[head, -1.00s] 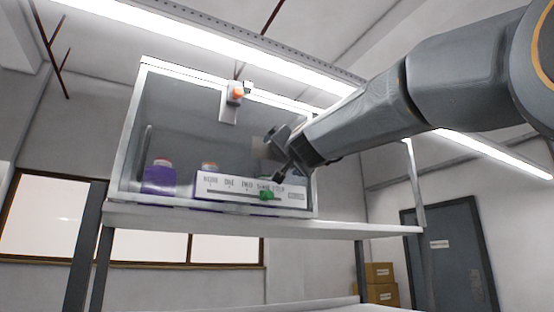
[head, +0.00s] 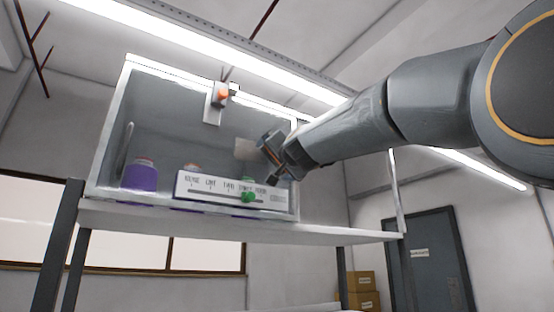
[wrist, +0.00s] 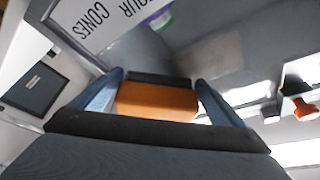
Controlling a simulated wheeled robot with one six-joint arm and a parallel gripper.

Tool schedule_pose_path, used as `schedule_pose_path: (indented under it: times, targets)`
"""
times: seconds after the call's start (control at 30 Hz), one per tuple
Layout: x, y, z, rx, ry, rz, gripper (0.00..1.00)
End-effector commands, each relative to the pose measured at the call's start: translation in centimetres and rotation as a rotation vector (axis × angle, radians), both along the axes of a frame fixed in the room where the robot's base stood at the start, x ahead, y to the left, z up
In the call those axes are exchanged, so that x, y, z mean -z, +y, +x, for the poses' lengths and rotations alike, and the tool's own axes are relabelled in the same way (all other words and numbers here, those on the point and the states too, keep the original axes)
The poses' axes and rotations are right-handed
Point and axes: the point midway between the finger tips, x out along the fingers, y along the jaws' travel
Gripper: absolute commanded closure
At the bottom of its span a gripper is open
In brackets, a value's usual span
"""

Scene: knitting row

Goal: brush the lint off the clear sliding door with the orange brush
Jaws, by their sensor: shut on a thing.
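The clear sliding door (head: 165,115) fronts a white-framed cabinet on a shelf. My gripper (head: 274,158) is at the right part of the door in the head view. It is shut on the orange brush (wrist: 157,101), which sits between the blue fingers in the wrist view; its dark edge faces away from me. In the head view the brush shows only as a small dark piece with a thin orange line. I cannot tell whether it touches the door. A pale greyish patch (head: 246,149) lies just left of my gripper; I cannot tell whether it is lint.
An orange knob on a white bracket (head: 222,95) is at the door's top; it also shows in the wrist view (wrist: 301,107). Purple yarn cones (head: 139,176) stand inside.

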Motion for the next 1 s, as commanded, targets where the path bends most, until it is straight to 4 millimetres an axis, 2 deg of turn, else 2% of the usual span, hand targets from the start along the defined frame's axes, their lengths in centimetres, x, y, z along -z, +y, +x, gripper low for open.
schedule_pose_path:
  times: [0.23,0.5,1.0]
  targets:
    - [-0.3,1.8,-1.3,-0.004,0.001,0.0,0.24]
    - [-0.1,2.5,-1.7,-0.001,0.0,0.0,0.24]
    - [-0.2,5.2,-3.6,-0.001,0.0,-0.001,0.24]
